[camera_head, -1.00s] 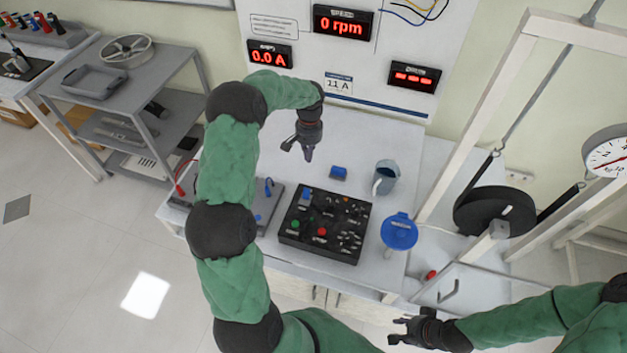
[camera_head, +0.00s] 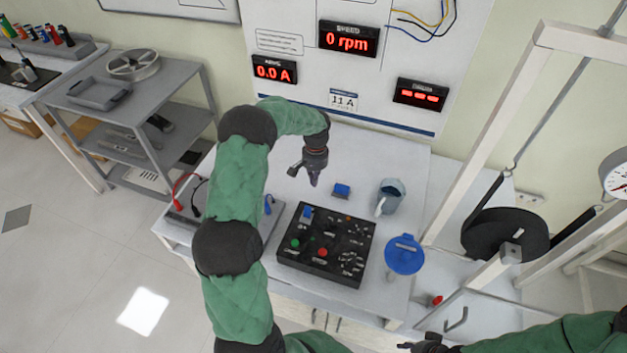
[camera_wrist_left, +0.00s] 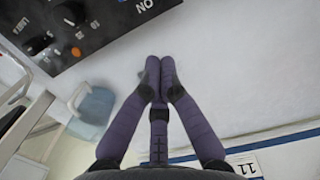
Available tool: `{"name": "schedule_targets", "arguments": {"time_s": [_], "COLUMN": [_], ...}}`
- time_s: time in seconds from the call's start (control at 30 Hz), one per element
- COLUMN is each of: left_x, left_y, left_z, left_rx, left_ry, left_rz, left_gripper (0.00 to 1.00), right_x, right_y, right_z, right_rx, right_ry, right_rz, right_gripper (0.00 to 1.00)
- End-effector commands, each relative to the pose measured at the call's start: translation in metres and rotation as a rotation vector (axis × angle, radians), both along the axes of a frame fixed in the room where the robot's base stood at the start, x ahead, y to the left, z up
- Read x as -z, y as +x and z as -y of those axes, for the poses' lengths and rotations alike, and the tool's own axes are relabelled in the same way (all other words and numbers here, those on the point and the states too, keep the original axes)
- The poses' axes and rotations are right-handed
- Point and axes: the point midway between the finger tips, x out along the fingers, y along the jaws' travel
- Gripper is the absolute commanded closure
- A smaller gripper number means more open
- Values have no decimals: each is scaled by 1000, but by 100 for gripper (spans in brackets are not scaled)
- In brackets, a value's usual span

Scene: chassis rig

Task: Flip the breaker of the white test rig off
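The white test rig's panel (camera_head: 290,100) stands behind the bench, with red displays reading 0 rpm and 0.0 A and an 11 A label. A black control box (camera_head: 345,262) lies on the bench, with a blue switch (camera_head: 307,213) at its far left corner, green and red buttons, and knobs. In the left wrist view, the box (camera_wrist_left: 75,30) shows an "ON" marking at its edge; the blue switch is out of frame. My left gripper (camera_head: 315,183) points down above the bench behind the box, fingertips together and empty. My right gripper (camera_head: 412,346) is mostly cut off at the bottom edge.
A small blue block (camera_head: 342,190), a grey-blue mug (camera_head: 390,196) and a blue-topped item (camera_head: 404,255) stand right of my left gripper. A grey case with leads (camera_head: 270,205) is left of the box. A white frame (camera_head: 480,140) rises at right.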

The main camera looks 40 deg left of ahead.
Motion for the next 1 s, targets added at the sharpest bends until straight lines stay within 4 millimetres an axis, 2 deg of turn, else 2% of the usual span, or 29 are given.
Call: {"name": "schedule_targets", "arguments": {"time_s": [0.03,0.1,0.4,0.5,0.7,1.0], "left_x": [13,26,75,65,57,54], "left_y": [-2,-3,-7,-16,-33,-41], "left_z": [1,1,2,5,10,13], "left_rx": [0,0,-1,-1,0,0], "left_ry": [-2,-2,-2,0,0,-1], "left_rz": [-4,-4,-3,1,0,0], "left_gripper": [100,100,100,100,100,100], "right_x": [2,4,10,9,8,8], "right_y": [0,0,0,0,0,0], "right_z": [0,0,0,0,0,0], "right_rx": [0,0,0,0,0,0], "right_ry": [0,0,0,0,0,0], "right_rz": [0,0,0,0,0,0], "right_gripper": [63,63,63,63,63,63]}}
